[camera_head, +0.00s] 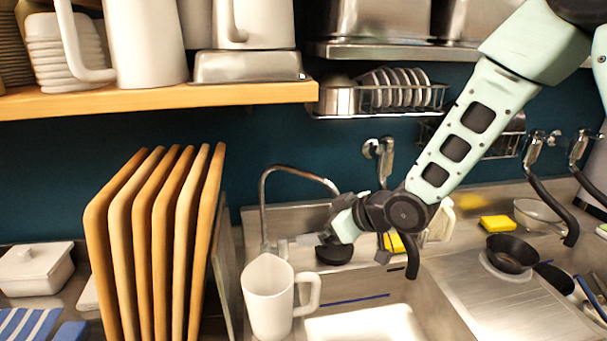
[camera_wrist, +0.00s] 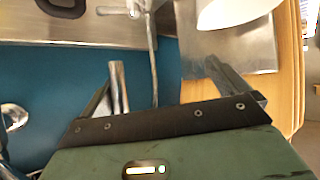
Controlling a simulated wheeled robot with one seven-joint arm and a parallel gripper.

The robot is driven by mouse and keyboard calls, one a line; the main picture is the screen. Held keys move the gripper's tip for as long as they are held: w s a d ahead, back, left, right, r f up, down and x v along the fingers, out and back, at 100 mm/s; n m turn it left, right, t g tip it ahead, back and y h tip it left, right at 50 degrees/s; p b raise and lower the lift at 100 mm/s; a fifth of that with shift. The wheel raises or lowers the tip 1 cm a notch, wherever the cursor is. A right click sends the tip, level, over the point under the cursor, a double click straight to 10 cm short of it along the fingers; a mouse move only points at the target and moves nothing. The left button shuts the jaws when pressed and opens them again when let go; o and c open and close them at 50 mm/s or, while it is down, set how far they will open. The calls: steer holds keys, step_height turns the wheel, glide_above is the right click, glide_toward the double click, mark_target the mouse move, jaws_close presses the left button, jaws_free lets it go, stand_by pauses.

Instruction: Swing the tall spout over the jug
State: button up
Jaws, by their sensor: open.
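The tall spout (camera_head: 264,200) is a thin, curved metal pipe rising behind the sink and arching to the right. In the wrist view the spout (camera_wrist: 154,65) runs between the fingers of my gripper (camera_wrist: 163,64), with space on both sides. My gripper (camera_head: 288,242) is open, close to the spout's upright part in the head view; the arm's end partly hides the fingers. The white jug (camera_head: 267,297) stands upright at the sink's left side, in front of and below my gripper. Part of the jug (camera_wrist: 235,10) shows at the top of the wrist view.
Upright wooden boards (camera_head: 150,240) stand left of the jug. A wooden shelf (camera_head: 160,97) with white pitchers hangs above. The sink basin (camera_head: 400,300) is to the right.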

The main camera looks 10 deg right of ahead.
steer(key=shift+s+a+b, duration=0.8)
steer(key=shift+s+a, duration=0.35)
steer(key=shift+a, duration=0.2)
steer(key=s+a+b, duration=0.4)
steer(key=a+b, duration=0.3)
steer(key=a, duration=0.3)
stand_by(0.4)
steer(key=shift+s, duration=0.1)
steer(key=s+d+r+p, duration=0.2)
steer(key=s+r, duration=0.3)
steer(key=shift+s+d+p, duration=0.25)
steer(key=shift+s+p, duration=0.1)
steer(key=shift+s, duration=0.05)
stand_by(0.8)
